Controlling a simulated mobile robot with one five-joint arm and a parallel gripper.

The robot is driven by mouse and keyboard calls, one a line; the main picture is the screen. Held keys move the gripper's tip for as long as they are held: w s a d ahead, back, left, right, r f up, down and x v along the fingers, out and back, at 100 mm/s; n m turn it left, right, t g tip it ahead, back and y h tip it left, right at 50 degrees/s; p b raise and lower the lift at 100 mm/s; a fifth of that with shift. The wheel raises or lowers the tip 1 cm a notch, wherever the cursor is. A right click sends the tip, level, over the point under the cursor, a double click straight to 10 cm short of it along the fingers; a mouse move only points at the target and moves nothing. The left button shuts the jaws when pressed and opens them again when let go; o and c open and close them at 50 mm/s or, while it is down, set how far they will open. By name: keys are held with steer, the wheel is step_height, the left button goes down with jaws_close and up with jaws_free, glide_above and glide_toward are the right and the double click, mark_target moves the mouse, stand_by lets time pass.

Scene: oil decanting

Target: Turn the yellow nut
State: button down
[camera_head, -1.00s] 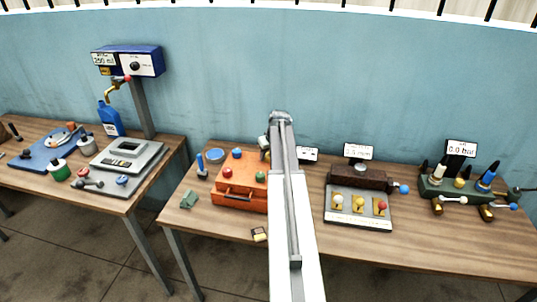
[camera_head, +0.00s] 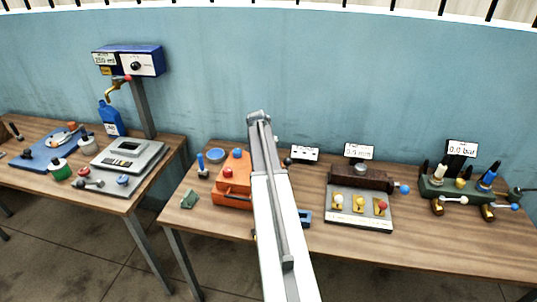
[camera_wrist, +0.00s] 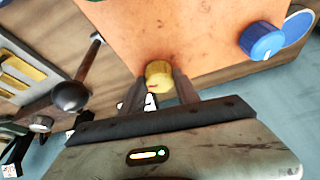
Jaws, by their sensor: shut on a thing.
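The yellow nut (camera_wrist: 158,74) sits on the face of an orange box in the wrist view. My gripper (camera_wrist: 160,84) is shut on it, with a dark finger on either side. A small red mark shows on the near side of the nut.
A blue knob (camera_wrist: 262,40) is on the orange box, right of the nut. A lever with a dark ball (camera_wrist: 70,96) is at left. A gauge block with several knobs (camera_head: 358,205) stands right of my arm. Bare wood lies along the front right of the table.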

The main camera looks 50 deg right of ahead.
steer(key=shift+w+a+m+g, duration=0.15)
steer(key=shift+m+g, duration=0.15)
steer(key=shift+m, duration=0.7)
steer(key=c, duration=0.9)
jaws_free()
steer(key=shift+w+f, duration=0.1)
